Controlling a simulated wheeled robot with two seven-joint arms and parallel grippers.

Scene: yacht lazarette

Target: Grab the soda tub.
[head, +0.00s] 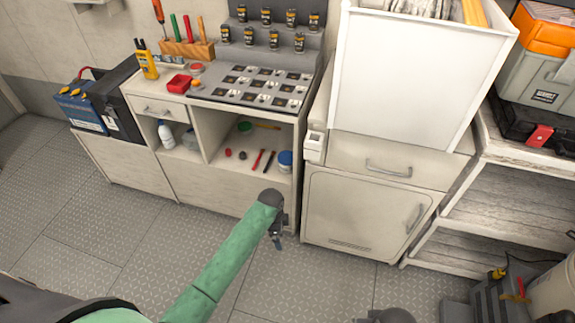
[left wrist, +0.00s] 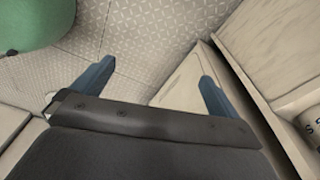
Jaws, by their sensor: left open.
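A small white tub with a blue lid (head: 285,157), likely the soda tub, stands at the right end of the open shelf in the workbench. A white rounded thing with dark lettering (left wrist: 313,126) is cut off at the right edge of the left wrist view and may be the same tub. My left gripper (head: 277,241) hangs in front of the bench and below the shelf, apart from the tub. Its blue fingers (left wrist: 156,76) are open with nothing between them.
On the same shelf lie red items (head: 257,160) and a green round thing (head: 244,127). The bench's right side wall is close beside the tub. A white cabinet (head: 365,210) stands to the right. Metal floor (head: 110,235) is clear in front.

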